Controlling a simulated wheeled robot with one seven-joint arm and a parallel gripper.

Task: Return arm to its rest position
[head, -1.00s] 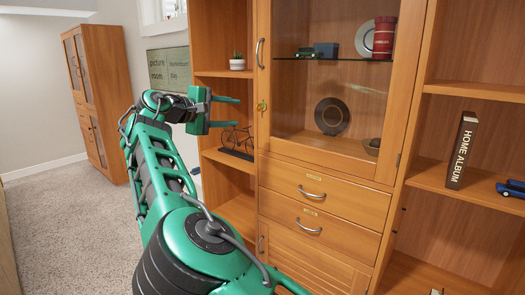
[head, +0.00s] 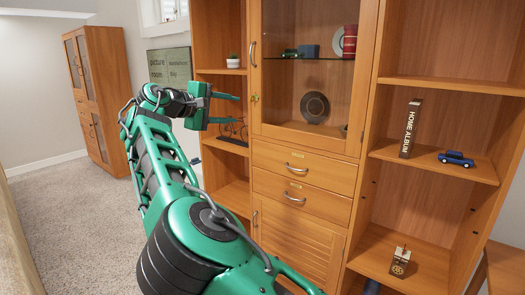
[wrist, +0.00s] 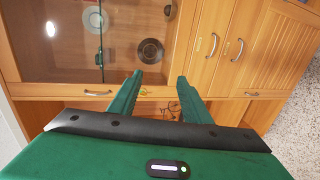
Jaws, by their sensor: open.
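My green arm is stretched out forward and to the left in the head view. My gripper (head: 238,109) is at its far end, in front of the left shelves of the wooden wall unit. Its two fingers are apart, with nothing between them that I can see held. In the wrist view my gripper (wrist: 160,78) is open and faces the wall unit, which looks turned on its side. A small bicycle model (head: 234,130) stands on a shelf just below and behind the fingers. It shows partly hidden behind a finger in the wrist view (wrist: 174,108).
A glass-fronted cabinet (head: 308,140) with two drawers (head: 298,178) stands in the middle. The right shelves hold a Home Album book (head: 410,129), a blue toy car (head: 456,159) and a small boxy item (head: 400,262). Carpet (head: 80,215) lies clear at the left.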

